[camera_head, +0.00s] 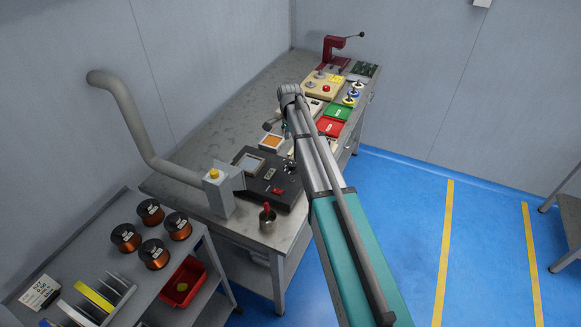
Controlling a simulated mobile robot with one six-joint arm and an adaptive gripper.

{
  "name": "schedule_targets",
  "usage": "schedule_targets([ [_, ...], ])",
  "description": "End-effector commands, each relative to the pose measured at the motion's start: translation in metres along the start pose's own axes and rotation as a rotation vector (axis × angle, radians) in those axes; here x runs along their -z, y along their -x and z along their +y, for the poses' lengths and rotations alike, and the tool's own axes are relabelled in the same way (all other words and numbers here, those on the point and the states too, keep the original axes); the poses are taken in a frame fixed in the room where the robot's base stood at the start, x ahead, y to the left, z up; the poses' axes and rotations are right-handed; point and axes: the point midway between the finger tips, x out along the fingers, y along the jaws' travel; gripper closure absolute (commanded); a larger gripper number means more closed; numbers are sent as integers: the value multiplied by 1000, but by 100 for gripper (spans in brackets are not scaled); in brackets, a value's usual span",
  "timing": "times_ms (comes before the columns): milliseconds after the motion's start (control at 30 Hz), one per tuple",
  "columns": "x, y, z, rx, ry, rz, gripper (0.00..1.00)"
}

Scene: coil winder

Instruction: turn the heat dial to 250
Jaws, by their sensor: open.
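A black control unit (262,178) sits on the near part of the grey workbench. It has a pale square plate, a small light display and a red switch (277,190). I cannot make out the heat dial or its setting; my arm covers the unit's right edge. My arm reaches up from the bottom right over the bench. My gripper (284,128) is small and mostly hidden behind the arm's end, beyond the unit, and appears open and empty. I see no contact with the unit.
A grey box with a yellow button (214,175) stands left of the unit beside an extraction pipe (140,125). A metal cup (267,217) stands in front. Green and red trays (329,127) lie behind.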

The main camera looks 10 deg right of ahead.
Motion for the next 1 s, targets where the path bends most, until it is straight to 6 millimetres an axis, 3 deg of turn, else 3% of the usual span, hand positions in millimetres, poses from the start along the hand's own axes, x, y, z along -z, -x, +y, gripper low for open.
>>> schedule_targets([
  [1000,1,-81,0,0,-1,0,22],
])
